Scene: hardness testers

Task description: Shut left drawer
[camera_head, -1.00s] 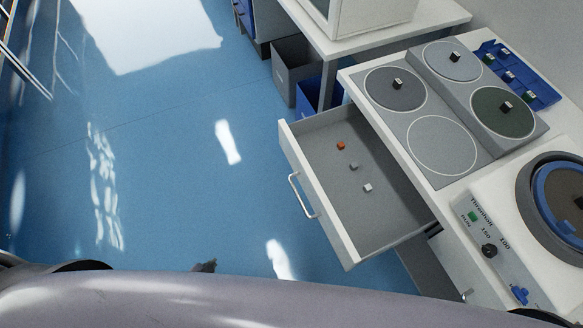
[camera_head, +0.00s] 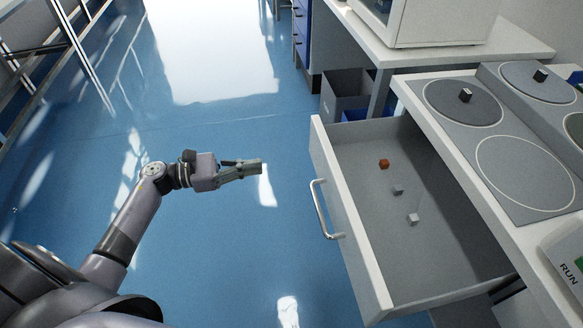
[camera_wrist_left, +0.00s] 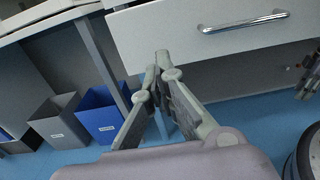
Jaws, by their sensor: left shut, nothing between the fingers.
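The left drawer (camera_head: 350,220) is pulled well out from the bench in the head view. Its white front has a silver bar handle (camera_head: 325,209). Inside lie an orange cube and two pale cubes. My left gripper (camera_head: 258,167) is shut and empty, to the left of the drawer front and apart from it. In the left wrist view the closed fingertips (camera_wrist_left: 157,62) appear in front of the drawer front (camera_wrist_left: 170,40), and the handle (camera_wrist_left: 243,22) is up and to the right of them.
The bench top (camera_head: 500,210) carries round discs on a grey panel. A grey bin (camera_head: 345,91) stands behind the drawer, with a blue bin (camera_wrist_left: 100,114) beside it in the wrist view. The blue floor left of the drawer is clear.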

